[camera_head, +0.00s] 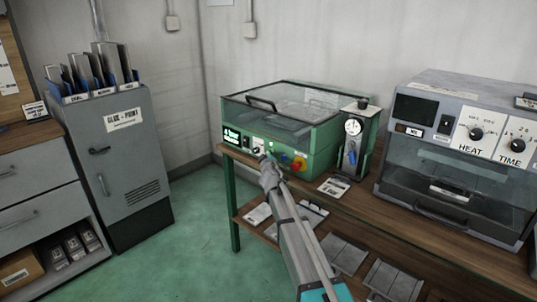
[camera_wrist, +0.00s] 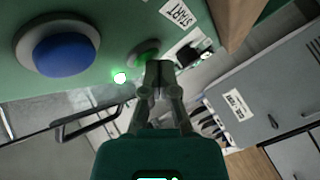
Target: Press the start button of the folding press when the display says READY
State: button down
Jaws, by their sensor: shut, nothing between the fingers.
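The folding press (camera_head: 322,137) is a green box with a clear lid, standing on the wooden bench. Its small display (camera_head: 232,135) is lit at the front left, with text too small to read surely. In the wrist view a green button (camera_wrist: 143,50) sits near a START label (camera_wrist: 178,13), with a lit green lamp (camera_wrist: 120,77) beside it. A large blue button (camera_wrist: 62,52) is at the left. My gripper (camera_wrist: 158,70) is shut and empty, its tips close to the green button; contact cannot be told. In the head view my gripper (camera_head: 266,164) is at the press front.
A red knob on yellow (camera_head: 299,163) is just right of my gripper. A small gauge unit (camera_head: 353,142) and a grey HEAT/TIME machine (camera_head: 456,140) stand further right. A grey cabinet (camera_head: 110,165) is at the left; green floor between is clear.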

jog(key=shift+w+d, duration=0.1)
jog(key=shift+w, duration=0.05)
dwell(0.4)
jog(key=shift+s+a, duration=0.6)
jog(key=shift+s, duration=0.15)
jog(key=shift+s, duration=0.1)
dwell(0.4)
jog(key=shift+s+a, duration=0.75)
jog(key=shift+s, duration=0.2)
jog(key=shift+s+a, duration=0.75)
jog(key=shift+s, duration=0.15)
